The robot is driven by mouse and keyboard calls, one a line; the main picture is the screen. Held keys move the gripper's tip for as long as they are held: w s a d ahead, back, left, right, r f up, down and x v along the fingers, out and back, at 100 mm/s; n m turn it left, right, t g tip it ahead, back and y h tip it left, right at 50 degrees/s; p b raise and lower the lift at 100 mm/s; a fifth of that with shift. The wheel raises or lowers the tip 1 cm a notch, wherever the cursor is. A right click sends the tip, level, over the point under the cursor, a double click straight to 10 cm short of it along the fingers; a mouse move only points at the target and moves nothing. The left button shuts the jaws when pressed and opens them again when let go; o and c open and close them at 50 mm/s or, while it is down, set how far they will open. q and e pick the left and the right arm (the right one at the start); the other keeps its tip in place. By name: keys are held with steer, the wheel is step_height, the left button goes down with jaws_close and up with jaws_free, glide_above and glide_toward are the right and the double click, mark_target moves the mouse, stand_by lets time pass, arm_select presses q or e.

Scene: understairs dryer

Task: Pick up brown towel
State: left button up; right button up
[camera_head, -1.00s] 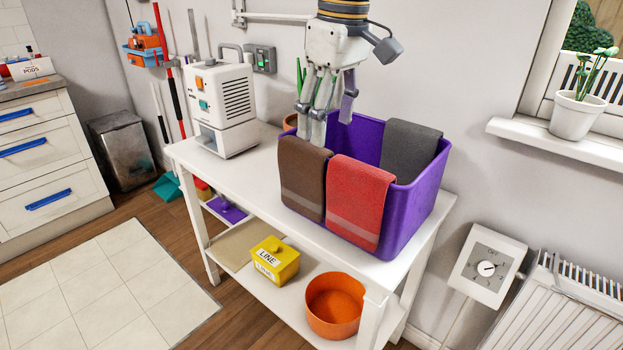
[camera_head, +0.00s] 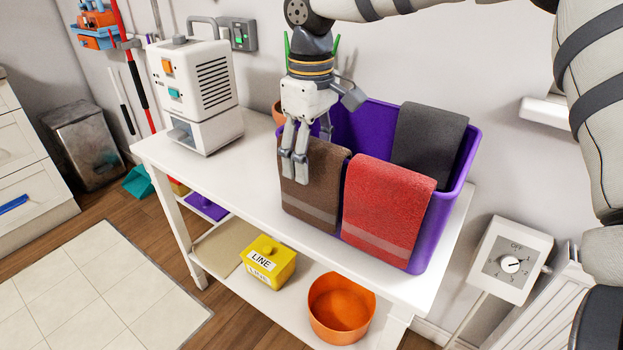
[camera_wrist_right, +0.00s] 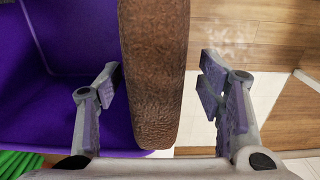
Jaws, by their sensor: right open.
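The brown towel (camera_head: 316,186) hangs over the front rim of the purple bin (camera_head: 441,207), left of a red towel (camera_head: 388,208). My right gripper (camera_head: 303,170) is at the brown towel's top edge, pointing down. In the right wrist view the brown towel (camera_wrist_right: 153,75) runs between the open fingers of the right gripper (camera_wrist_right: 165,100), one finger on the bin's inner side and the other outside over the floor. Gaps show between the towel and both fingers. My left gripper is not in view.
A grey towel (camera_head: 428,143) hangs over the bin's back right rim. A white machine (camera_head: 196,93) stands left on the white table (camera_head: 262,222). A yellow box (camera_head: 268,262) and an orange pot (camera_head: 341,306) are on the lower shelf. A dial box (camera_head: 507,260) is at right.

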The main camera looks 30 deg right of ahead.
steer(key=f, duration=0.3)
steer(key=shift+d+f, duration=0.25)
steer(key=shift+f, duration=0.05)
steer(key=c, duration=1.3)
steer(key=shift+o, duration=0.2)
steer(key=shift+r, duration=0.1)
step_height(320, 180, up, 28)
